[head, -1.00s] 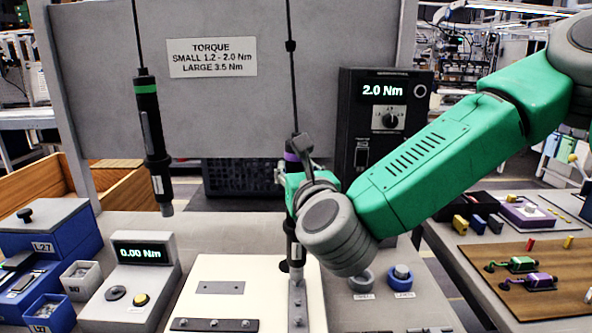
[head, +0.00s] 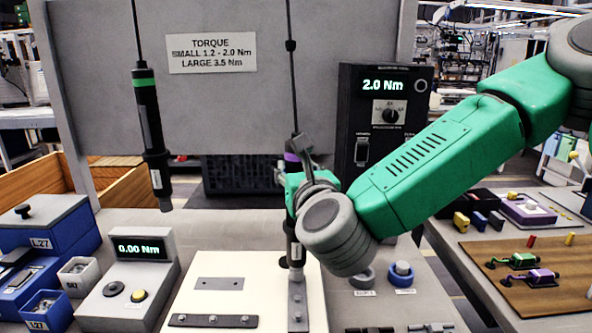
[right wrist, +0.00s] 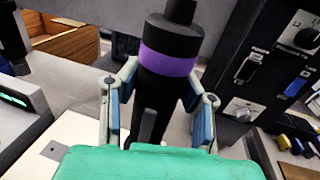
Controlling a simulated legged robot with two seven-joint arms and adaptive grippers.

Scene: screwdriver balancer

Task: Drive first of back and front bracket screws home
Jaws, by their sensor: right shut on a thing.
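My right gripper (right wrist: 160,105) is shut on the purple-banded screwdriver (right wrist: 170,55), one finger on each side of its black body. In the head view this screwdriver (head: 292,158) hangs upright from its cable, partly hidden by my right wrist. Its lower end stands over the far end of a dark bracket strip (head: 297,300) on the white board (head: 262,275). Whether the tip touches a screw cannot be told. Another dark bracket (head: 212,321) with several screws lies at the front left of the board, and a plain plate (head: 220,284) lies behind it. My left gripper is not in view.
A green-banded screwdriver (head: 150,130) hangs at the left. The torque controller (head: 385,130) reads 2.0 Nm, and a display box (head: 130,275) reads 0.00 Nm. Blue bins (head: 45,312) stand far left. Two round sockets (head: 401,273) sit right of the board.

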